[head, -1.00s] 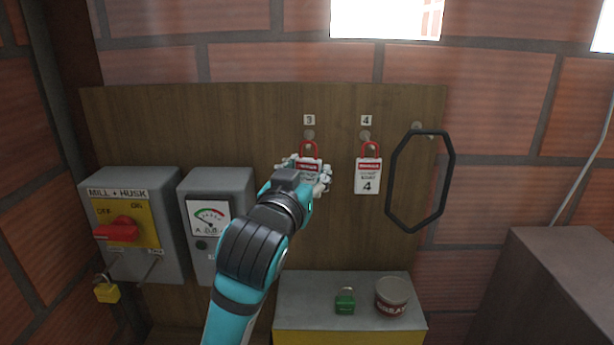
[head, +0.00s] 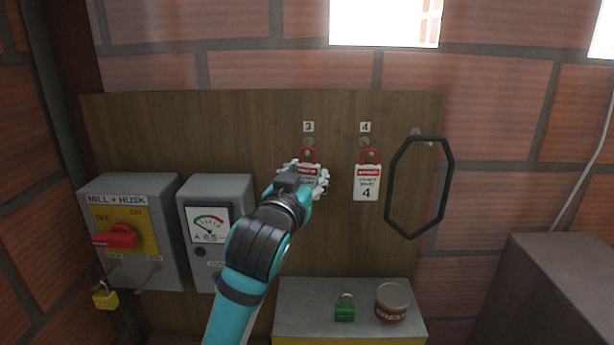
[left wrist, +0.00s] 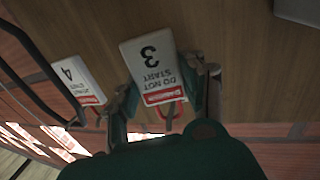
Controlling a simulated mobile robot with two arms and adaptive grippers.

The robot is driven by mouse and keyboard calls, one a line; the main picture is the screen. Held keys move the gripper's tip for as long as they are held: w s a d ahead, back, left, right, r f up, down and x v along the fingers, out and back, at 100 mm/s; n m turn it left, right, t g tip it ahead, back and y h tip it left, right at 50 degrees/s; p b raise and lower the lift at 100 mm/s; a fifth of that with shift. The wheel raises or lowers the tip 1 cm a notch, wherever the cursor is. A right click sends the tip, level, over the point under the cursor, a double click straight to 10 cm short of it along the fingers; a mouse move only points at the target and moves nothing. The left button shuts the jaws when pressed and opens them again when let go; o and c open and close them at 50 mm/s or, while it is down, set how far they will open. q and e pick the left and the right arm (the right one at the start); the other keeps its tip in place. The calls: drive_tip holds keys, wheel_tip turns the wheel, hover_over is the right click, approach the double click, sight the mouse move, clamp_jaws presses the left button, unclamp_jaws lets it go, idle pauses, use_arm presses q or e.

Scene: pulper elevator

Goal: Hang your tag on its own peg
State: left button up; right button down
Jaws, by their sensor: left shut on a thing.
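My left gripper (head: 308,182) is shut on the white and red tag (head: 308,170) marked 3, in front of the wooden board. The left wrist view shows the tag (left wrist: 152,68) between the fingers, with its "DO NOT START" text upside down. Its red loop shows above the gripper in the head view, just below the round peg (head: 309,142) under the label 3 (head: 308,127). I cannot tell whether the loop is around that peg. The tag marked 4 (head: 367,186) hangs by its red loop from the peg (head: 365,142) under label 4. My right gripper is out of view.
A black octagonal ring (head: 392,190) hangs at the board's right edge. A grey switch box (head: 165,240) and a meter box (head: 240,190) are at the left. Below, a green padlock (head: 345,309) and a tin (head: 392,303) stand on a grey-topped box (head: 300,300).

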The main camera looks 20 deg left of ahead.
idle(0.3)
use_arm(q)
drive_tip(key=o, duration=1.1)
drive_tip(key=shift+s, duration=0.1)
